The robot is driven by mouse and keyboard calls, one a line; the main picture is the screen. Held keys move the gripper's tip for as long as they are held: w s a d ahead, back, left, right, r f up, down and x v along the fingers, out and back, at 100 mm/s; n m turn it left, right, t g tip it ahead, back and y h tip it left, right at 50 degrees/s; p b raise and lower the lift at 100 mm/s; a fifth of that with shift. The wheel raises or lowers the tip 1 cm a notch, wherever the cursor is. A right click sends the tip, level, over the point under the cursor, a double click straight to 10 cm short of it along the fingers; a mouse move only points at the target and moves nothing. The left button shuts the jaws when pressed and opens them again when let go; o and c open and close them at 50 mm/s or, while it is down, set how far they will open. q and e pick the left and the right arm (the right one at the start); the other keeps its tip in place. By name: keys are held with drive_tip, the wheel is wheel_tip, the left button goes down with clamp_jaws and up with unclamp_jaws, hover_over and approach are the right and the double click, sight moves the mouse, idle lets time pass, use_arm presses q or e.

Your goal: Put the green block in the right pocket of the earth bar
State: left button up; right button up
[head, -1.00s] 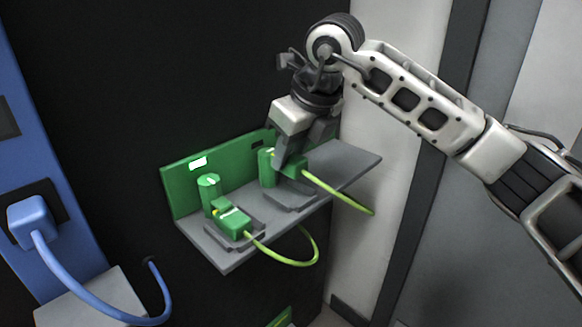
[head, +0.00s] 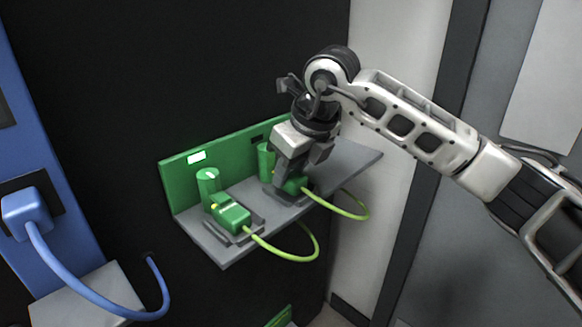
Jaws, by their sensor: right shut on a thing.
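The earth bar is a grey shelf (head: 342,166) with a green back plate (head: 181,178), mounted on a black panel. Its left pocket (head: 224,236) holds a green block (head: 233,217) with a yellow-green cable. My right gripper (head: 291,187) points down over the right pocket (head: 281,197) and is shut on a second green block (head: 299,184), mostly hidden by the fingers. That block sits low at the pocket; whether it is fully seated I cannot tell. Its yellow-green cable (head: 345,211) loops off the shelf's front. My left gripper is out of view.
Green cylinders (head: 207,182) stand behind each pocket; the right one (head: 265,160) is close beside my gripper. A blue plug (head: 26,213) with a blue cable is on a blue panel at the left. The shelf's right end is bare.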

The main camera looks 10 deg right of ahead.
drive_tip(key=o, duration=1)
drive_tip(key=shift+r, duration=0.15)
drive_tip(key=shift+r+p, duration=0.7)
drive_tip(key=shift+r, duration=0.15)
drive_tip(key=v, duration=1.1)
drive_tip(key=shift+s, duration=0.15)
drive_tip(key=shift+d+r, duration=0.1)
drive_tip(key=shift+r, duration=0.05)
